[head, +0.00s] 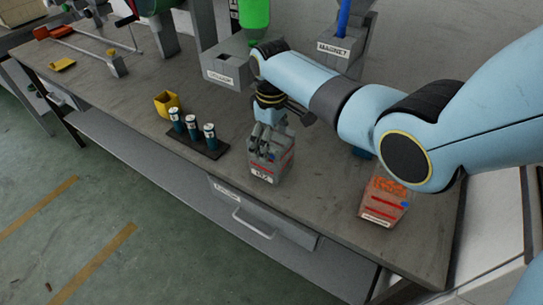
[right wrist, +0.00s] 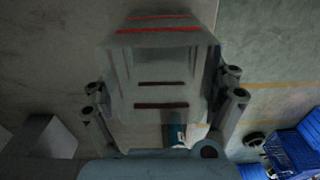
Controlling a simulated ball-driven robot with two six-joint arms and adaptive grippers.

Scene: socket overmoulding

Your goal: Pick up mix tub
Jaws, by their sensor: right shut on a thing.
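The mix tub (head: 285,167) is a grey, box-like tub with red stripes and a white label, near the front edge of the bench. My right gripper (head: 265,150) comes down over it from above and is shut on it. In the right wrist view the tub (right wrist: 160,75) fills the space between the fingers of my right gripper (right wrist: 165,108), with red and dark stripes across it. Whether its base touches the bench is not clear. My left gripper is not in view.
A dark rack with several small bottles (head: 191,125) and a yellow cup (head: 166,102) stand left of the tub. Another tub with orange-red contents (head: 384,199) stands at the right. A grey holder labelled MAGNET (head: 340,47) stands behind.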

